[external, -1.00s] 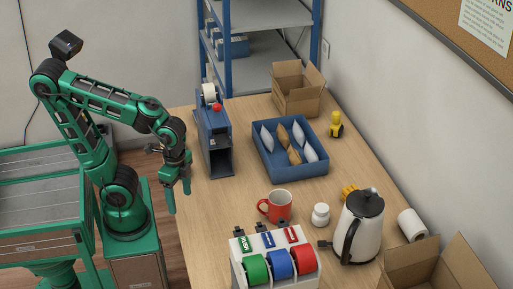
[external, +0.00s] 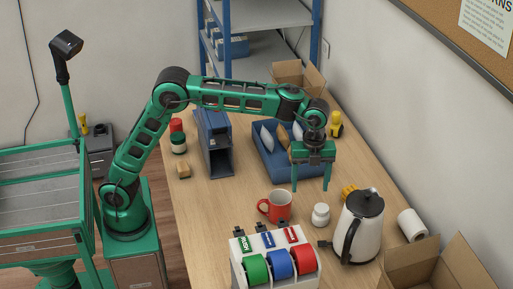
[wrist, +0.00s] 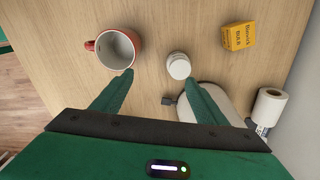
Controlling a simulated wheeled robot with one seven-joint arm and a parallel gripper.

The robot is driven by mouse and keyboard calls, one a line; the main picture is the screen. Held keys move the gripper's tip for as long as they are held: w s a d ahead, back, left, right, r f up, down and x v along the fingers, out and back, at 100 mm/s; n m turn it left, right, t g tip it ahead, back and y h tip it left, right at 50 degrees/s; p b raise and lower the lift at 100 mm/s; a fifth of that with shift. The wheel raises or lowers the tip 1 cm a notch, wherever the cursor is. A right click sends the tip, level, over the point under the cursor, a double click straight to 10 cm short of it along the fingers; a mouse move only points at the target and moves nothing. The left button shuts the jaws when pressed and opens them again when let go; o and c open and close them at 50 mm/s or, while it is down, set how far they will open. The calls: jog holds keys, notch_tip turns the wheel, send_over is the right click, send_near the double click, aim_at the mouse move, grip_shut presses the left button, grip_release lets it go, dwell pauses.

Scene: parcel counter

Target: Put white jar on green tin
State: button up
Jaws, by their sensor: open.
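The white jar (external: 320,215) stands upright on the counter between the red mug and the kettle. In the wrist view the white jar (wrist: 178,66) lies between my fingertips' lines, close to the right finger. My gripper (external: 311,188) is open and empty, pointing down above the counter, behind and above the jar; its fingers also show in the wrist view (wrist: 158,78). A small dark green tin with a pale band (external: 179,144) stands at the counter's left side, far from my gripper, with a red-topped item (external: 176,125) just behind it.
A red mug (external: 278,206) stands left of the jar and a kettle (external: 361,228) to its right. A yellow box (wrist: 238,36) and a paper roll (external: 412,225) are nearby. A blue bin (external: 290,178) of packets lies behind. A small tan block (external: 183,170) sits before the tin.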

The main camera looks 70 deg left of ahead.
aim_at(322, 207)
jog(key=w, duration=0.1)
jog(key=w+f+m, duration=0.1)
jog(key=w+d, duration=0.1)
jog(key=shift+w+f, duration=0.15)
jog(key=shift+w, duration=0.1)
jog(key=shift+w+f+m, duration=0.15)
jog(key=shift+w+m, duration=0.15)
jog(key=shift+m, duration=0.1)
jog(key=shift+w+f, duration=0.1)
jog(key=shift+f, duration=0.15)
notch_tip(322, 207, down, 5)
jog(key=shift+d+f, duration=0.15)
jog(key=shift+f, duration=1.2)
jog(key=shift+d+f, duration=0.15)
jog(key=shift+f, duration=1.15)
jog(key=c, duration=1.3)
jog(key=shift+r, duration=0.15)
